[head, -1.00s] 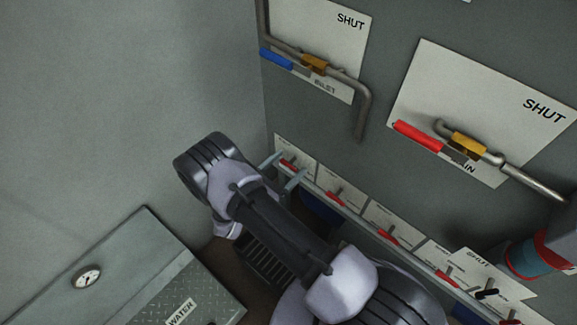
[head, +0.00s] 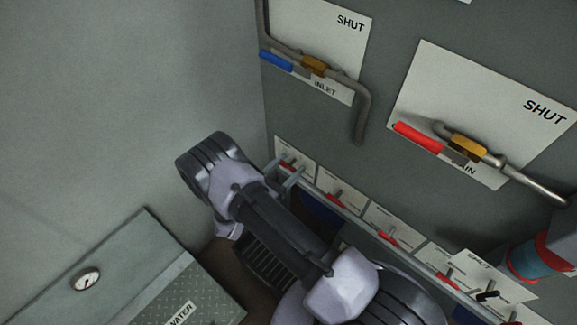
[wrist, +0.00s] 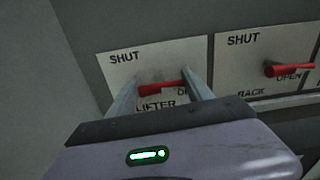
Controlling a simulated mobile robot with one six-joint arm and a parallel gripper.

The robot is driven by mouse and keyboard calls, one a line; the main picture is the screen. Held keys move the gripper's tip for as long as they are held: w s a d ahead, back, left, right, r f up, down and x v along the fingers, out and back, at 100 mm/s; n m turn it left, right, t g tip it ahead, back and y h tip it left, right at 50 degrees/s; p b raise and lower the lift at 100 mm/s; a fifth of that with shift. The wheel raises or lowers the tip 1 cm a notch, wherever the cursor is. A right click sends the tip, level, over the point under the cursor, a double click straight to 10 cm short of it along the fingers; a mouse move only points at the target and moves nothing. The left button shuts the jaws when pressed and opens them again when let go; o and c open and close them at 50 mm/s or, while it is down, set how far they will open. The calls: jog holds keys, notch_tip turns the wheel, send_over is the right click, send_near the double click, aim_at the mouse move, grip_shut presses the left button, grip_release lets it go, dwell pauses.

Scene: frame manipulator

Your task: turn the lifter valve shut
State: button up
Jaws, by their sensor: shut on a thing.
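The lifter valve has a short red handle (wrist: 162,89) on a white plate marked SHUT at upper left, LIFTER below and a partly hidden word at lower right. The handle lies roughly sideways across the plate in the wrist view. My gripper (wrist: 160,85) is shut on this handle, one grey finger at each end of it. The fingers partly cover the lettering.
The RACK valve (wrist: 290,69) is close on the right, its red handle sticking out. More small red-handled valves (head: 388,238) continue along the row. Above are the blue-handled INLET valve (head: 277,61) and a larger red-handled valve (head: 420,138). A grey wall (head: 130,90) stands close on the left.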

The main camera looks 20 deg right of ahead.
jog(key=n, duration=0.8)
jog(key=shift+n+b, duration=0.3)
jog(key=shift+b, duration=0.05)
jog(key=n, duration=0.4)
jog(key=shift+w, duration=0.1)
jog(key=shift+a+n, duration=0.1)
jog(key=shift+n, duration=2.1)
jog(key=o, duration=1.3)
jog(key=shift+o, duration=0.2)
jog(key=shift+a, duration=0.1)
